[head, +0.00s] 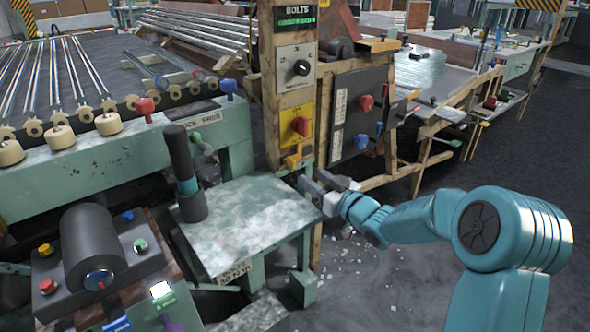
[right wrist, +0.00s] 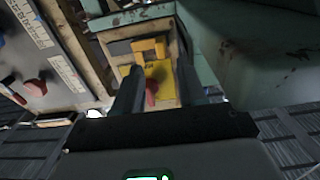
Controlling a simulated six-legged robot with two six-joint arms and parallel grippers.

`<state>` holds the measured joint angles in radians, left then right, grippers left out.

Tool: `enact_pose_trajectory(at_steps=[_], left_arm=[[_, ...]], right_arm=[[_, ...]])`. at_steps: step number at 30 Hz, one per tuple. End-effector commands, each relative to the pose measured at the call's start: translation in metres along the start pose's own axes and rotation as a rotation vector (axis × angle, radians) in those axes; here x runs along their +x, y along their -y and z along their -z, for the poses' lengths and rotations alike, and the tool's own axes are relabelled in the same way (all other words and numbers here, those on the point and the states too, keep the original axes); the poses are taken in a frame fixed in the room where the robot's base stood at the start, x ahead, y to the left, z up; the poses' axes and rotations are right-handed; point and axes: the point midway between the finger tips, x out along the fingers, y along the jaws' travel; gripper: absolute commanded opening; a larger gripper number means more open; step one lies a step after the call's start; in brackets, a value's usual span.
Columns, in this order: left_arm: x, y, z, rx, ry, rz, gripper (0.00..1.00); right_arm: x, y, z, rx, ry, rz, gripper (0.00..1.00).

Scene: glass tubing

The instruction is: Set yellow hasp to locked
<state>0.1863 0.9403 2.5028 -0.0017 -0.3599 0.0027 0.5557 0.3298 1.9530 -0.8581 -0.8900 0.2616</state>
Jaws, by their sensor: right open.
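In the right wrist view the hasp (right wrist: 148,47) shows as a yellow block on a grey mount, beyond the yellow plate (right wrist: 160,70). I cannot tell whether it is locked. My right gripper (head: 319,183) is open and empty, just below and to the right of the hasp and apart from it. In the right wrist view its two dark fingers (right wrist: 158,88) straddle the red knob in the picture. My left gripper is not in view.
A panel with a black dial (head: 301,67) stands above the yellow plate. A dark panel with red and blue knobs (head: 362,112) stands to the right. A green worn table (head: 240,225) with a black cylinder (head: 183,165) lies at left. Floor is open at right.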

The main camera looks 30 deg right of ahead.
Motion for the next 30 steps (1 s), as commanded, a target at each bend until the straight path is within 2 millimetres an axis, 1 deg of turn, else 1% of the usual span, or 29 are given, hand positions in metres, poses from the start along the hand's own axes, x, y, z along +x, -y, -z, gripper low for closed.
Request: enact_pose_trajectory(at_steps=[1,3,6,9,14,22,23,24,26,27,30], left_arm=[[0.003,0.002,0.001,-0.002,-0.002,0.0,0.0],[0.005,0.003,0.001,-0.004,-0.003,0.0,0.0],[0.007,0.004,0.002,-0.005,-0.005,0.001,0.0],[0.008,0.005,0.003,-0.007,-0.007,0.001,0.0],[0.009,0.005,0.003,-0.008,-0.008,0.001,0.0],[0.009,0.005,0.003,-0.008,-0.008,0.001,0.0],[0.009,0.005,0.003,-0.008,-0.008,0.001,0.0],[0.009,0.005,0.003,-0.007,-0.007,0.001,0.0],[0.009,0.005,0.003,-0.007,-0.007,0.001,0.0],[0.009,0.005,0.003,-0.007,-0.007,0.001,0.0],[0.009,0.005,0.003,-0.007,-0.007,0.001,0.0]], right_arm=[[0.013,0.001,-0.002,-0.001,-0.002,0.004,0.4],[0.029,0.002,-0.002,-0.001,-0.002,0.004,0.4],[0.049,0.002,-0.001,0.0,-0.002,0.002,0.4],[0.064,0.001,-0.001,-0.001,-0.002,0.002,0.4],[0.077,0.001,0.0,0.0,-0.001,0.0,0.4],[0.079,0.0,0.0,0.0,0.0,0.0,0.4],[0.079,0.0,0.0,0.0,0.0,0.0,0.37],[0.079,0.0,0.0,0.0,0.0,0.0,0.24],[0.079,0.0,0.0,0.0,0.0,0.0,0.05],[0.078,0.0,0.0,0.0,0.0,0.0,0.0],[0.078,0.0,0.0,0.0,0.0,0.0,0.0]])
